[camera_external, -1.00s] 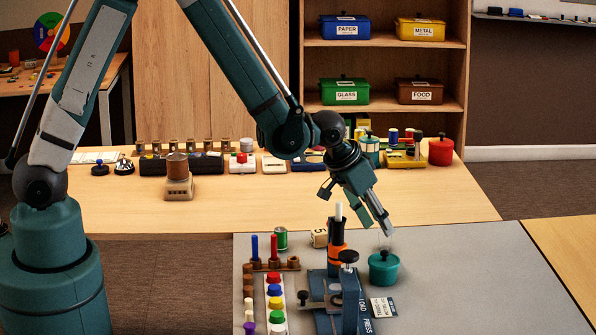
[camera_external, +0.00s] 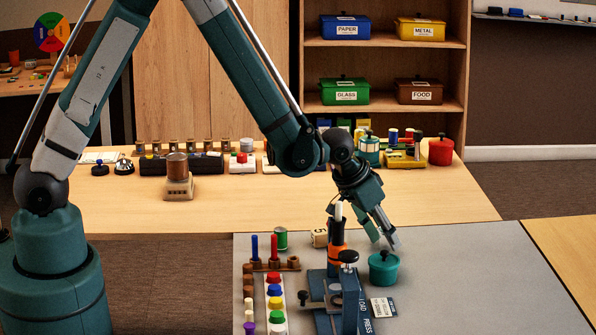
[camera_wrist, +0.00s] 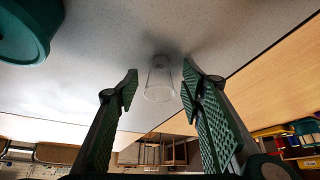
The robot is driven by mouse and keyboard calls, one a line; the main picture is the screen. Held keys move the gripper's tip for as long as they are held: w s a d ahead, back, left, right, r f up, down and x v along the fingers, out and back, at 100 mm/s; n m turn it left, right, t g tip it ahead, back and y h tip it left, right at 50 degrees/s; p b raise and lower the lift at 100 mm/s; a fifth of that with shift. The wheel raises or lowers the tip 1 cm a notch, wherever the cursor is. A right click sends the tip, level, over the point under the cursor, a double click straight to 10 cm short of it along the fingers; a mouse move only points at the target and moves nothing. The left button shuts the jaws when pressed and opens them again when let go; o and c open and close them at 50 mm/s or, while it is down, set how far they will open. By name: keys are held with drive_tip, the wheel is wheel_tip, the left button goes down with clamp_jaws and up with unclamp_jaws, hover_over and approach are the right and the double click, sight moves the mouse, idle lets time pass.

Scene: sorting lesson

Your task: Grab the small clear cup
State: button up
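The small clear cup (camera_wrist: 159,82) stands on the grey table and shows in the wrist view between and just beyond my open fingertips. My gripper (camera_wrist: 160,84) has one green padded finger on each side of it, with a gap to the cup on both sides. In the external view my gripper (camera_external: 387,244) is low over the grey table (camera_external: 470,270), just behind the teal lidded pot. The cup is hard to make out there, hidden by or lost against the fingers.
The teal pot (camera_external: 384,268) stands close beside my gripper and shows at upper left in the wrist view (camera_wrist: 25,30). A blue press (camera_external: 345,300) and an orange holder (camera_external: 337,258) stand to the left. The table's right side is clear.

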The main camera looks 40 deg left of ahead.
drive_tip(key=shift+c, duration=0.3)
drive_tip(key=c, duration=0.6)
drive_tip(key=shift+r+p, duration=1.2)
drive_tip(key=shift+r, duration=3.8)
